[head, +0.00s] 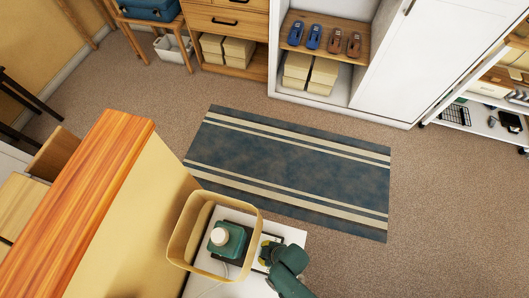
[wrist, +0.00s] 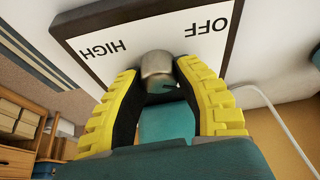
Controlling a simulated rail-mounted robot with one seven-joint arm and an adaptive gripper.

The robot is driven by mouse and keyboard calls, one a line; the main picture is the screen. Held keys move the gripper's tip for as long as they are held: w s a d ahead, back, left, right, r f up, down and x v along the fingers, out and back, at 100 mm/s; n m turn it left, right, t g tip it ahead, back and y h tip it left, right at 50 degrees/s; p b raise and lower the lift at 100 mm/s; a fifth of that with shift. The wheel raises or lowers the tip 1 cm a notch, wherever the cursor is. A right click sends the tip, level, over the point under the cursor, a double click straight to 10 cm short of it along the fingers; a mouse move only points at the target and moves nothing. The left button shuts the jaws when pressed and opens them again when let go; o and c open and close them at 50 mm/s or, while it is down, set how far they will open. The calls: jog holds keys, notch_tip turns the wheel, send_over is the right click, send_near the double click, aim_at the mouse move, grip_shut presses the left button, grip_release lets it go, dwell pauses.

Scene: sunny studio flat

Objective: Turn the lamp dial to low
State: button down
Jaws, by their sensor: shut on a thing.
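The lamp (head: 235,242) has a teal body, a white bulb and a pale open shade (head: 178,238), low in the head view. The wrist view shows its white dial plate (wrist: 140,35) with a dark frame; HIGH and OFF read upside down on it. A rounded metal dial knob (wrist: 157,66) stands out between those labels. My gripper (head: 268,252) is beside the lamp; in the wrist view its yellow, black-padded fingers (wrist: 160,90) are shut on the knob from both sides. The LOW label and any pointer on the knob are not visible.
The lamp stands on a white surface (head: 290,236) next to a tan partition with a wooden top (head: 105,170). A pale cord (wrist: 285,130) runs at the right of the wrist view. A blue striped rug (head: 290,170) lies on open carpet beyond.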

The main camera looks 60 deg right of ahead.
jog(key=m+h+p, duration=0.1)
jog(key=m, duration=0.1)
jog(key=shift+s+m, duration=0.15)
jog(key=shift+m, duration=0.25)
jog(key=m+h, duration=0.1)
jog(key=m, duration=0.1)
jog(key=shift+f+m, duration=0.15)
jog(key=shift+m, duration=0.25)
jog(key=m+h, duration=0.1)
jog(key=m, duration=0.2)
jog(key=shift+g, duration=0.3)
jog(key=shift+m+g+h+b, duration=0.3)
jog(key=shift+m+h+b, duration=0.25)
jog(key=shift+m, duration=0.95)
jog(key=shift+d, duration=0.1)
jog(key=c, duration=0.7)
grip_release()
